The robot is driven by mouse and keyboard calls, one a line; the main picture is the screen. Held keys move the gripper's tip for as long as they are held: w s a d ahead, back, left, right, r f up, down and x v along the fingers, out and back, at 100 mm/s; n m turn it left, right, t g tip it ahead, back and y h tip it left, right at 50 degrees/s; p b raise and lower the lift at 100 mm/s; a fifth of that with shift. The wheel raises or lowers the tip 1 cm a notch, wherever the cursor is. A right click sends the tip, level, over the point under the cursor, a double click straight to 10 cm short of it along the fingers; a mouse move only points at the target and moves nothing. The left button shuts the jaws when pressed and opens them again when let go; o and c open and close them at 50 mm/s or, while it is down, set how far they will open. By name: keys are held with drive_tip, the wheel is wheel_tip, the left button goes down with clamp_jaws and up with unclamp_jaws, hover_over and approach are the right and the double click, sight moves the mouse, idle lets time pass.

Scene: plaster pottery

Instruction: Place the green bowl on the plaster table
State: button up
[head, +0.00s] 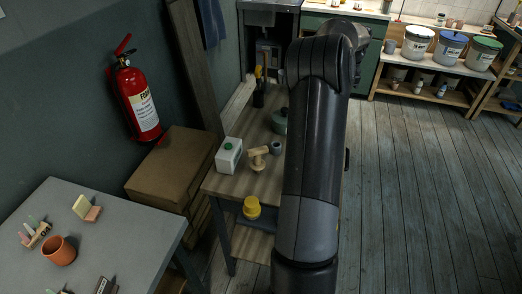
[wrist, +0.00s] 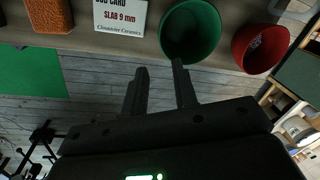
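The green bowl (wrist: 190,32) is in the wrist view at the top, on a shelf or table surface near its edge. My gripper (wrist: 160,68) is open, its two dark fingers apart with nothing between them. The right fingertip overlaps the bowl's lower rim in the picture; I cannot tell whether it touches. In the head view my arm hides my gripper, and I cannot make out the green bowl there. A grey-topped table (head: 125,215) stands at lower left in the head view; I cannot tell whether it is the plaster table.
A red bowl (wrist: 262,48) stands right of the green one, a job card (wrist: 120,15) left of it, and an orange block (wrist: 50,14) further left. The wooden bench (head: 235,185) holds a white box (head: 229,155) and tools. The plank floor (head: 425,190) at right is clear.

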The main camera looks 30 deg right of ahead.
drive_tip(key=s+a+r+n+t, duration=0.1)
drive_tip(key=s+a+r+n, duration=0.2)
drive_tip(key=a, duration=0.7)
drive_tip(key=s+a+r+n, duration=0.1)
drive_tip(key=a+r+n, duration=0.4)
drive_tip(key=a, duration=0.6)
drive_tip(key=s+a+r+n+t, duration=0.15)
drive_tip(key=a+r, duration=0.35)
drive_tip(key=a, duration=0.5)
drive_tip(key=s+a+f+n, duration=0.2)
drive_tip(key=s+a+n, duration=0.4)
drive_tip(key=s+a, duration=0.3)
drive_tip(key=s+a+f+n+t, duration=0.1)
drive_tip(key=s+a+f+n, duration=0.1)
drive_tip(key=s+a+n, duration=0.4)
drive_tip(key=s+a, duration=0.3)
drive_tip(key=a, duration=0.1)
drive_tip(key=shift+a+f, duration=0.15)
drive_tip(key=shift+a, duration=0.1)
